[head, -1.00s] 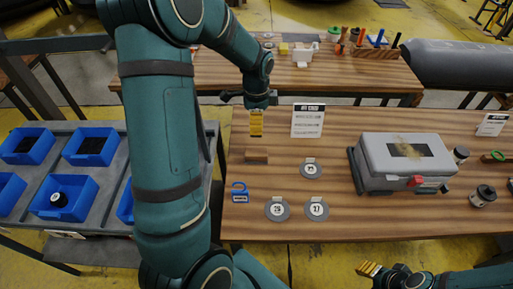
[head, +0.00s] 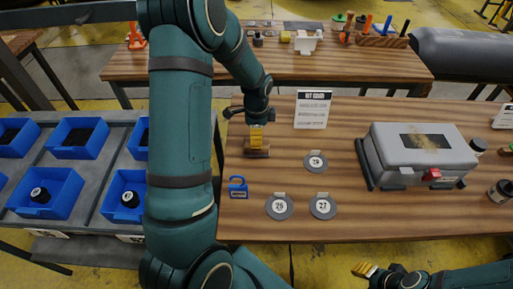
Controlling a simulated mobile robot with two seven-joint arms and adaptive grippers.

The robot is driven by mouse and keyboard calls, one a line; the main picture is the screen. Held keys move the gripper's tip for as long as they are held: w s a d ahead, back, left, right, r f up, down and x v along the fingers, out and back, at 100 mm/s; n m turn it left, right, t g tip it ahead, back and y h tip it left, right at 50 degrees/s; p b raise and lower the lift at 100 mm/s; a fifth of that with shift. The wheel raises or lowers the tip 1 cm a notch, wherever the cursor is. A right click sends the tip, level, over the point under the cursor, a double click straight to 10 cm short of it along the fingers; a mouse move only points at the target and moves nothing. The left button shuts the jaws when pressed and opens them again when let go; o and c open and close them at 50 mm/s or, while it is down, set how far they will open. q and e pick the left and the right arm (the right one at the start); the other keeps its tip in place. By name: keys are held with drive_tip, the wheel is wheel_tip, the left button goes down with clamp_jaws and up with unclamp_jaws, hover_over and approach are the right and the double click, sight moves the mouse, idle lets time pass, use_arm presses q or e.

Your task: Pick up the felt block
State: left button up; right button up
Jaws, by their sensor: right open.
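A low brown block (head: 258,154), which I take to be the felt block, lies on the near wooden table at its left side. My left gripper (head: 256,139) points straight down over it. Its yellow fingers reach the block and cover its middle; both ends of the block show beside them. The fingers line up one behind the other, so I cannot see the gap between them or whether they grip. My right gripper (head: 364,269) is open and low at the bottom right, in front of the table edge, away from the block.
A blue padlock-shaped item (head: 238,188), round numbered discs (head: 279,207), a printed sign (head: 312,110) and a grey case (head: 421,155) stand on the near table (head: 430,218). Blue bins (head: 46,190) fill the cart at left. A second table stands behind.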

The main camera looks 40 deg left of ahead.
use_arm(q)
wheel_tip(320, 180, down, 5)
drive_tip(key=shift+a+f+b, duration=0.1)
drive_tip(key=shift+f+b, duration=0.05)
drive_tip(key=shift+b, duration=0.45)
drive_tip(key=c, duration=1.3)
wheel_tip(320, 180, up, 10)
drive_tip(key=shift+r+p, duration=0.1)
drive_tip(key=shift+p, duration=0.9)
